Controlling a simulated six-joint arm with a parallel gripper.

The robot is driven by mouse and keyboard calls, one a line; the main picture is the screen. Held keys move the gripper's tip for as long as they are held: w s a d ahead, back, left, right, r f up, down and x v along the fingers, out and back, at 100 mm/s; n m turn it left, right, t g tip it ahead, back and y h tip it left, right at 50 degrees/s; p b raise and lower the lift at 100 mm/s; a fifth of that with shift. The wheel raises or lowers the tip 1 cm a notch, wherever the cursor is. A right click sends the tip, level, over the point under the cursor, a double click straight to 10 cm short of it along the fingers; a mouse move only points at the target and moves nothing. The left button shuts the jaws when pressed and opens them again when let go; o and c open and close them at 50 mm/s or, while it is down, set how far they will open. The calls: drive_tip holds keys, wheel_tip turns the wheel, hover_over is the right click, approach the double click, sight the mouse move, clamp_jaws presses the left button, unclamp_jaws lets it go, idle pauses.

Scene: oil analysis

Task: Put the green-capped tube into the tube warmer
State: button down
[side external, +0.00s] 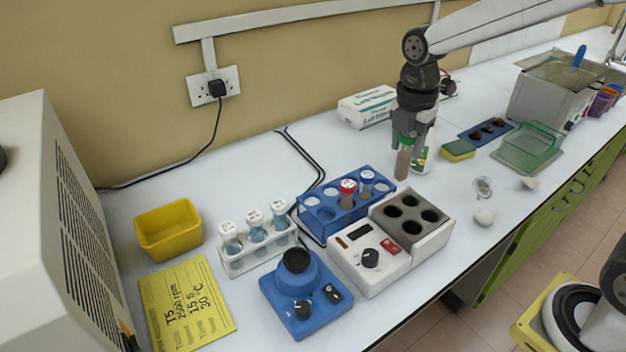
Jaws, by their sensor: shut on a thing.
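My gripper (407,138) is shut on the green-capped tube (403,163). The tube hangs upright below the fingers, with brownish contents, behind and above the back of the tube warmer. The tube warmer (368,275) is a white box with a dial, a red switch and a grey block (411,231) with several dark, empty-looking holes. I cannot tell whether the tube's lower end touches anything.
A blue rack (320,223) with a red-capped tube (347,193) and a blue-capped tube (366,183) stands left of the warmer. A blue mixer (307,304), white rack (240,266) and yellow bin (168,230) are further left. A spray bottle (424,158) stands by my gripper.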

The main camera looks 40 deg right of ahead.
sight(403, 164)
drive_tip(key=shift+f, duration=0.7)
drive_tip(key=shift+f, duration=0.2)
drive_tip(key=shift+f, duration=5.35)
drive_tip(key=shift+c, duration=0.7)
unclamp_jaws()
drive_tip(key=shift+r, duration=0.1)
drive_tip(key=shift+r, duration=3.8)
